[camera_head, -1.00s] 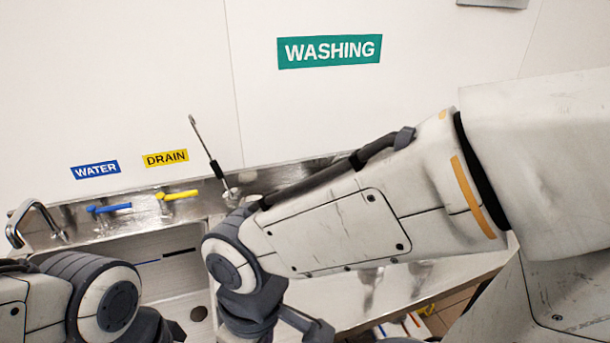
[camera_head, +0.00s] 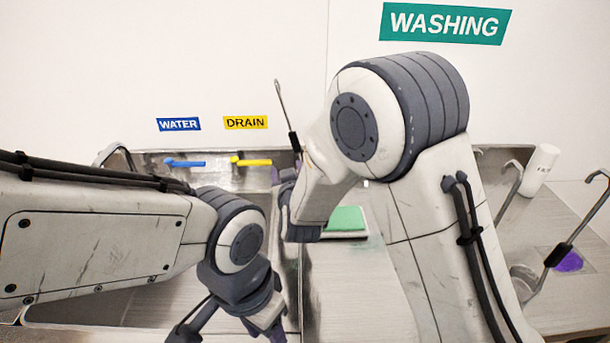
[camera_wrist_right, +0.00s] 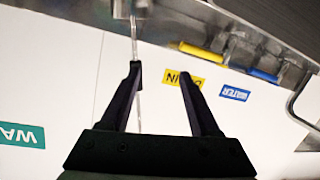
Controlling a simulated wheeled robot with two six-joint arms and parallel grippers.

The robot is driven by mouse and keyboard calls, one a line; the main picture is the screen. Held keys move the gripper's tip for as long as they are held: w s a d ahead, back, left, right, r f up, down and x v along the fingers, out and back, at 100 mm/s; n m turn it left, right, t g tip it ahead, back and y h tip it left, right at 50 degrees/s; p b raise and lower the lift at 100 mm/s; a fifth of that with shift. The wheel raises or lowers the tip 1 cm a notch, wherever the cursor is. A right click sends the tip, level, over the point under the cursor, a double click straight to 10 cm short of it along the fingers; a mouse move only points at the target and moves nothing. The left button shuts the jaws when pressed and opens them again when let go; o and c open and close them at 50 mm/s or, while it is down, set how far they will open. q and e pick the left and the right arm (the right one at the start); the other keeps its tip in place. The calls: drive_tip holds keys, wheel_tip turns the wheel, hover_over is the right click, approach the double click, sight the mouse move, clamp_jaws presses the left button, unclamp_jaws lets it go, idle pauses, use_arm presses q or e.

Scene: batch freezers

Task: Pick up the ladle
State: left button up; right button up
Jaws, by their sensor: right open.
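A ladle (camera_head: 281,108) with a thin hooked metal handle and a black grip stands tilted at the back of the sink counter. Its lower part is hidden behind my right gripper and wrist. My right gripper (camera_head: 284,182) is at the ladle's lower part, partly hidden by its own wrist. In the right wrist view, the picture is upside down and my right gripper (camera_wrist_right: 160,72) is open. The ladle's handle (camera_wrist_right: 138,108) appears at the left finger; I cannot tell if they touch. My left gripper (camera_head: 268,322) is low at the bottom edge, its fingertips unclear.
Blue (camera_head: 184,163) and yellow (camera_head: 251,162) levers sit on the sink's back ledge, near a faucet (camera_head: 112,153). A green sponge (camera_head: 345,219) lies on the counter. Two other ladles (camera_head: 515,186) (camera_head: 590,220) and a white bottle (camera_head: 541,168) stand at right.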

sight(299, 151)
drive_tip(key=w+d+t, duration=0.1)
drive_tip(key=w, duration=0.1)
drive_tip(key=w+d+h, duration=0.1)
drive_tip(key=w, duration=0.2)
drive_tip(key=w+d+t+h, duration=0.1)
drive_tip(key=w, duration=0.1)
drive_tip(key=shift+w+r+m+t+p, duration=0.1)
drive_tip(key=shift+w+m+t+p, duration=0.05)
drive_tip(key=shift+m+t+p, duration=0.2)
drive_tip(key=w, duration=0.1)
drive_tip(key=w+p, duration=0.1)
drive_tip(key=w, duration=0.1)
drive_tip(key=w+p, duration=0.1)
drive_tip(key=shift+w+a+r, duration=0.2)
drive_tip(key=shift+w+a, duration=0.05)
drive_tip(key=shift+w, duration=0.15)
drive_tip(key=shift+w+f, duration=0.1)
drive_tip(key=shift+w, duration=0.2)
drive_tip(key=shift+c, duration=0.3)
clamp_jaws()
